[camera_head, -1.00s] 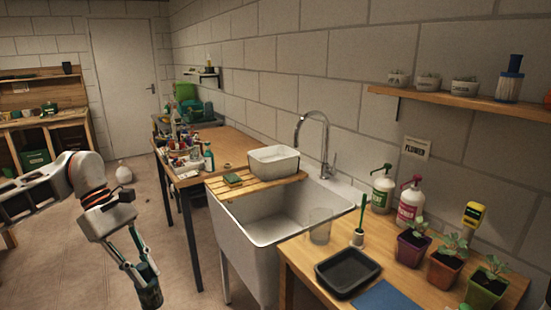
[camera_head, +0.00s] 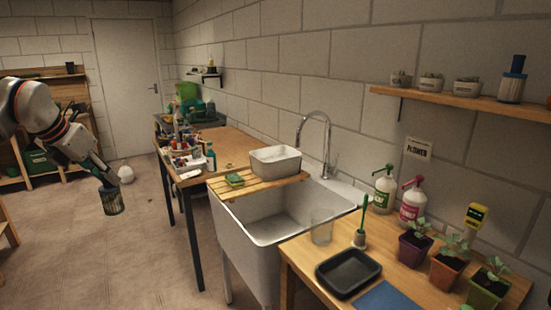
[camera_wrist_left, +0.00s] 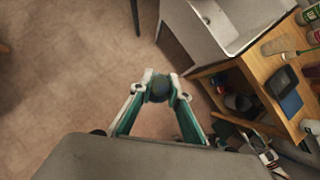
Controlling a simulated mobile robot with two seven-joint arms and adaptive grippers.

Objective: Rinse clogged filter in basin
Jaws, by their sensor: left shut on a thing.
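A clogged-looking filter (camera_head: 112,201), a dark, dirty cylinder, hangs upright from my left gripper (camera_head: 106,184) at the left of the head view. The gripper is shut on its top. In the left wrist view the filter's dark round end (camera_wrist_left: 158,88) shows between the fingers. The pair is in the air over the floor, well left of the basin and apart from it. The basin (camera_head: 275,228) is a deep white sink under a curved chrome tap (camera_head: 326,150); no water is seen running. My right gripper is out of view.
A wooden slat board across the sink carries a white tub (camera_head: 275,160) and a green sponge (camera_head: 235,180). The right bench holds a clear glass (camera_head: 321,226), a green brush (camera_head: 361,222), a black tray (camera_head: 348,273) and seedlings. A blue-topped filter (camera_head: 512,82) stands on the shelf.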

